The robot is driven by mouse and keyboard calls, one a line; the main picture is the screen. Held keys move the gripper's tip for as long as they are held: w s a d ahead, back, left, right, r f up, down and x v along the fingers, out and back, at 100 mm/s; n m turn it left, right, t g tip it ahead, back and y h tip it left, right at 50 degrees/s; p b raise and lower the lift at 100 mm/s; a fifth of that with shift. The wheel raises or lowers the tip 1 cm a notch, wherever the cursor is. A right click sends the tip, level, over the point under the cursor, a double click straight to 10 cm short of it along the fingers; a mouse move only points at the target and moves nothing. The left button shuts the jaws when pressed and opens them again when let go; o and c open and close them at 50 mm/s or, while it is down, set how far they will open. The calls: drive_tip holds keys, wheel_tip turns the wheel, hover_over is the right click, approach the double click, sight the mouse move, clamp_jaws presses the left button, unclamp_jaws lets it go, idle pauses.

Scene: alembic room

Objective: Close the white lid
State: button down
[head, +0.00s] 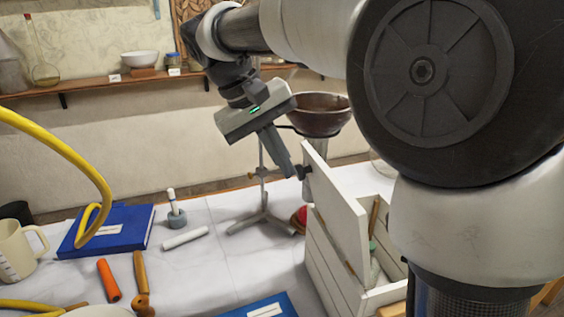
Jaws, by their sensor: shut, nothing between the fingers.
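The white lid (336,207) stands roughly upright on the white wooden box (322,268) at the right. The box is open, with things showing inside it. The fingers are shut and empty. They look close to the lid, but I cannot tell whether they touch it. My arm hides part of the box's right side.
A dark bowl on a stand (318,113) is behind my gripper. A yellow hose (75,155) arches at far left. Bare white tabletop (225,262) lies left of the box.

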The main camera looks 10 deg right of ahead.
drive_tip(key=w+d+r+g+y+p, duration=0.1)
drive_tip(key=w+d+r+y+p, duration=0.15)
drive_tip(key=d+y+p, duration=0.6)
drive_tip(key=d+f+y+p, duration=0.2)
drive_tip(key=d+p, duration=0.2)
drive_tip(key=d, duration=0.2)
drive_tip(key=w+d+f+g+y+p, duration=0.1)
drive_tip(key=d+f+y+p, duration=0.2)
drive_tip(key=d, duration=0.4)
drive_tip(key=shift+w+f+p, duration=0.3)
drive_tip(key=shift+p, duration=0.45)
drive_tip(key=shift+d+g, duration=0.15)
drive_tip(key=shift+g, duration=0.15)
drive_tip(key=s+v, duration=0.1)
drive_tip(key=v, duration=0.6)
drive_tip(key=shift+w+r, duration=0.2)
drive_tip(key=shift+w, duration=0.3)
drive_tip(key=shift+d, duration=0.15)
